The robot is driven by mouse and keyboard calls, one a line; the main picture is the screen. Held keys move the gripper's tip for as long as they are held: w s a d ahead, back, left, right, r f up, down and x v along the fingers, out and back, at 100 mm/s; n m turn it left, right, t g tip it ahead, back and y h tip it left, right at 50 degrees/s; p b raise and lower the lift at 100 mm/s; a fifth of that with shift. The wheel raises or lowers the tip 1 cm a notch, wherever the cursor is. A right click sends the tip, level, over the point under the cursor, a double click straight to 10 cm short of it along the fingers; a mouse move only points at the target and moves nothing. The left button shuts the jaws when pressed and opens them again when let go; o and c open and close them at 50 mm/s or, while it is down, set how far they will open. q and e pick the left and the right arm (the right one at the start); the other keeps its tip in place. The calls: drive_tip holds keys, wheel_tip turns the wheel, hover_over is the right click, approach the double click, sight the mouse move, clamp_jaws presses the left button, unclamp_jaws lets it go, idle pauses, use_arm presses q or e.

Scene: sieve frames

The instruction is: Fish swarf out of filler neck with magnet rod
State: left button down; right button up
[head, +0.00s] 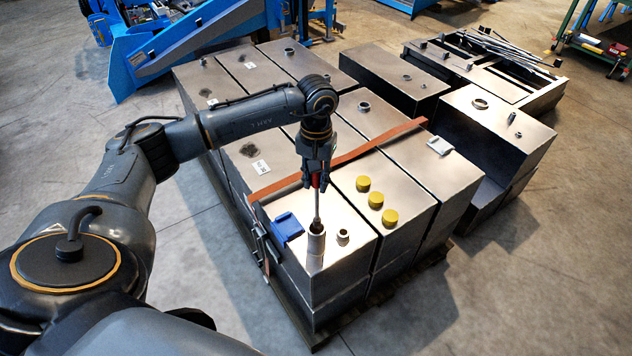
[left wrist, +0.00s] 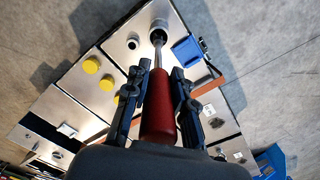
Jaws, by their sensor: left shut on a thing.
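My left gripper (head: 315,178) is shut on the red handle of the magnet rod (left wrist: 160,108), above the near tank. The rod's metal shaft (head: 317,205) points down to the filler neck (head: 316,250), a pale upright tube on the near corner of that tank. The shaft's lower end is at the neck's mouth; I cannot tell how far inside it is. The neck also shows at the top of the left wrist view (left wrist: 159,27), with the shaft over it. No swarf can be made out. My right gripper is not in view.
A blue object (head: 287,228) lies left of the neck, and a short small neck (head: 342,236) stands right of it. Several yellow caps (head: 376,200) sit on the neighbouring tank. An orange strap (head: 350,156) crosses the tanks. Concrete floor is clear at front right.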

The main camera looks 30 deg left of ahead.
use_arm(q)
drive_tip(key=shift+r+p, duration=1.55)
drive_tip(key=shift+r, duration=1.85)
drive_tip(key=s+d+r+m+b, duration=0.1)
drive_tip(key=s+d+m+b, duration=0.1)
drive_tip(key=s+d, duration=1.1)
drive_tip(key=shift+s+d+r+m, duration=0.15)
drive_tip(key=shift+s+r+m, duration=0.1)
drive_tip(key=shift+s+m, duration=0.35)
